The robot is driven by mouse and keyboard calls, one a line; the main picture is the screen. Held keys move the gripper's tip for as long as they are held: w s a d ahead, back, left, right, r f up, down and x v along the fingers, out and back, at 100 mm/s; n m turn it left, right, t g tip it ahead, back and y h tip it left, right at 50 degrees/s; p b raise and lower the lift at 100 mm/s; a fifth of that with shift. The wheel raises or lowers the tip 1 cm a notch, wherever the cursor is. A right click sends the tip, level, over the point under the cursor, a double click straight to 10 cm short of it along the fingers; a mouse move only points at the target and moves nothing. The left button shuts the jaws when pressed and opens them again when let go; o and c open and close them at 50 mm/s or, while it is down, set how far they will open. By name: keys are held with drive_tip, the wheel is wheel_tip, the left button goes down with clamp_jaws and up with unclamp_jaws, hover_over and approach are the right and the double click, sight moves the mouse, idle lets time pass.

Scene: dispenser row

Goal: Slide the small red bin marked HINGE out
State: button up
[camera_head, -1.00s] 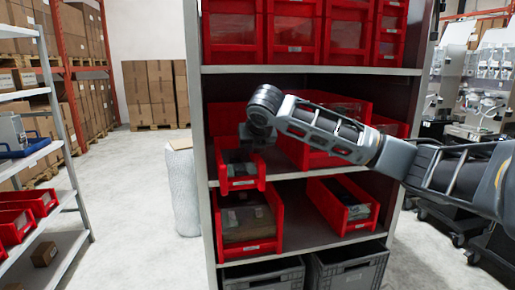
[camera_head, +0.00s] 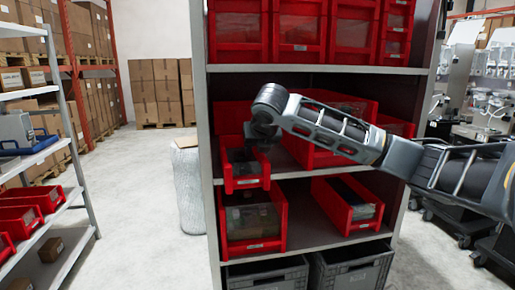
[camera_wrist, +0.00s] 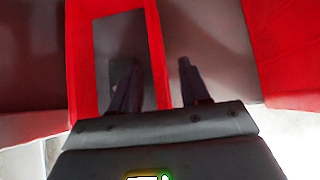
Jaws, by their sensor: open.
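A small red bin (camera_head: 245,183) sits at the left of the middle shelf, its front jutting past the shelf's edge. Its label is too small to read, so I cannot confirm HINGE. Dark contents show inside it. My gripper (camera_head: 262,143) points down at the bin's right side in the head view. In the wrist view my gripper (camera_wrist: 155,85) is open, with one finger on each side of a red bin wall (camera_wrist: 157,50). The left finger is over the bin's inside. I cannot tell whether either finger touches the wall.
Larger red bins stand beside and behind it on the shelf (camera_head: 330,240) levels, including a wide one (camera_head: 255,228) directly below and another (camera_head: 350,205) lower right. Grey crates (camera_head: 350,268) fill the bottom. The floor (camera_head: 135,200) left of the rack is clear.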

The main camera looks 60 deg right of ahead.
drive_tip(key=shift+b+v, duration=0.35)
drive_tip(key=shift+v, duration=3.5)
